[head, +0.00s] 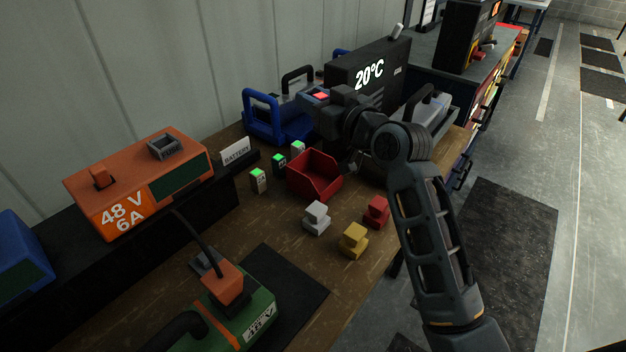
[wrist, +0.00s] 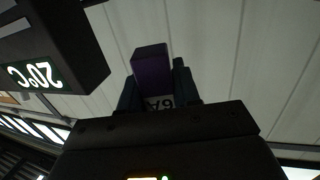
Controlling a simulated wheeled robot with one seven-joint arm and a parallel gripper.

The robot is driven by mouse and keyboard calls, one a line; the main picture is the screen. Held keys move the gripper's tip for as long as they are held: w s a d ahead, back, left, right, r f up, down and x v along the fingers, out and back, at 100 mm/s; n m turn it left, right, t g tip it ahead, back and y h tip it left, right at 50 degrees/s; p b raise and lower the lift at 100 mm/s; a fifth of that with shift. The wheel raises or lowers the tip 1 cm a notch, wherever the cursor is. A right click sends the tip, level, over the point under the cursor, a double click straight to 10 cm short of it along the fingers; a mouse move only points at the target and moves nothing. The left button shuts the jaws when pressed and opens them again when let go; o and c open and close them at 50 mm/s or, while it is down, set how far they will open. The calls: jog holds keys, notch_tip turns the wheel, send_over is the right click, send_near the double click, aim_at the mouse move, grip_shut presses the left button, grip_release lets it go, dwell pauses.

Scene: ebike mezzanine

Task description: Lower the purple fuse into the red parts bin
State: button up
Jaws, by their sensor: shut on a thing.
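My gripper (wrist: 157,92) is shut on the purple fuse (wrist: 151,70) in the wrist view. The fuse stands up between the two dark fingers, with a pale label marked 6A or similar, upside down, at its lower part. The red parts bin (head: 315,177) is an open tray on the wooden bench in the head view, and its visible inside looks empty. My wrist and arm are above and behind the bin, beside the 20°C box; the fuse cannot be made out in the head view.
Green-topped blocks (head: 279,163) stand left of the bin. White (head: 316,218), yellow (head: 353,241) and red (head: 376,212) blocks lie in front. The black 20°C box (head: 369,73) stands close behind my wrist. An orange charger (head: 138,183) is at left.

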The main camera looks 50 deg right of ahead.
notch_tip(320, 180, down, 8)
jog(key=b, duration=0.6)
jog(key=shift+f, duration=0.25)
jog(key=shift+w, duration=0.1)
jog(key=shift+x, duration=0.8)
jog(key=shift+f+b, duration=2.05)
jog(key=shift+f, duration=0.2)
jog(key=shift+f, duration=0.2)
